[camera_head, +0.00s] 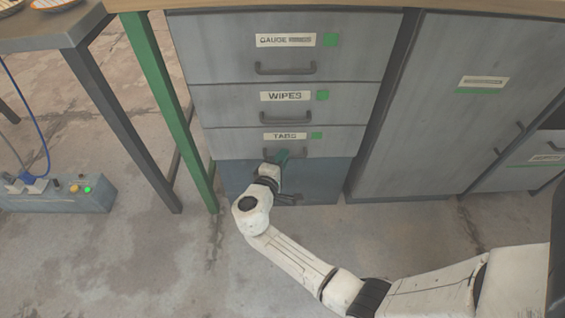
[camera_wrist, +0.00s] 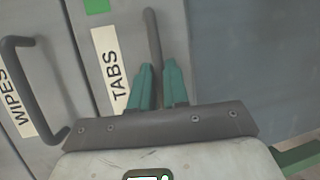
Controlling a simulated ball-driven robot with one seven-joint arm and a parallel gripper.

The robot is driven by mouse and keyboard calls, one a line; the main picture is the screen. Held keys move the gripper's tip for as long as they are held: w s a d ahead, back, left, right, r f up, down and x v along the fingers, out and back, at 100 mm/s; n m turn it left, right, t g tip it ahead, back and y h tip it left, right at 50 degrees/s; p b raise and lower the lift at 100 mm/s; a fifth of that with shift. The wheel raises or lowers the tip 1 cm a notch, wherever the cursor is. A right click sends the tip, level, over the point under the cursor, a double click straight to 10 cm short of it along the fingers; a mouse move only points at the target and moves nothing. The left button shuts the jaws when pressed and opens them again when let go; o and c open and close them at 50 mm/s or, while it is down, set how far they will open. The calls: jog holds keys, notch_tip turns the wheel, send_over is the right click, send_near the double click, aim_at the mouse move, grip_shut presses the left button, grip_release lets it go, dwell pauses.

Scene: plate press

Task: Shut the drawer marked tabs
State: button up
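The drawer marked tabs (camera_head: 345,141) is the lowest of three grey drawers. Its front looks about level with the drawers above; a small gap cannot be ruled out. The tabs label (camera_wrist: 111,68) and a green square (camera_wrist: 97,5) show in the wrist view. My gripper (camera_head: 283,156) is at the drawer's dark bar handle (camera_wrist: 151,30). In the wrist view, the green fingers of my gripper (camera_wrist: 157,72) stand on both sides of the handle, close against it, with almost no gap. Part of the handle is hidden behind the fingers.
The wipes drawer (camera_head: 220,107) and gauge drawer (camera_head: 220,62) are above and look closed. A green table leg (camera_head: 165,90) stands close at the left. A grey box with lit buttons (camera_head: 60,197) lies on the floor farther left. A cabinet door (camera_head: 430,130) is at the right.

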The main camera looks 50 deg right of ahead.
jog(key=o, duration=0.4)
jog(key=shift+d, duration=0.1)
jog(key=p+v, duration=0.3)
jog(key=v, duration=0.8)
jog(key=shift+s+d+f, duration=0.1)
jog(key=shift+d, duration=0.05)
jog(key=s+d+f+m+g+y, duration=0.1)
jog(key=s+f+m+g+y, duration=0.15)
jog(key=s, duration=0.35)
jog(key=s+d+f+m+g+y, duration=0.1)
jog(key=s+d+m+y, duration=0.1)
jog(key=s+y, duration=0.3)
jog(key=s+a+r+y, duration=0.2)
jog(key=s+a+y, duration=0.5)
jog(key=s+a, duration=0.1)
notch_tip(320, 180, up, 33)
jog(key=p, duration=3.2)
jog(key=shift+s+a+f, duration=0.2)
jog(key=shift+s+a, duration=0.05)
jog(key=shift+s, duration=0.15)
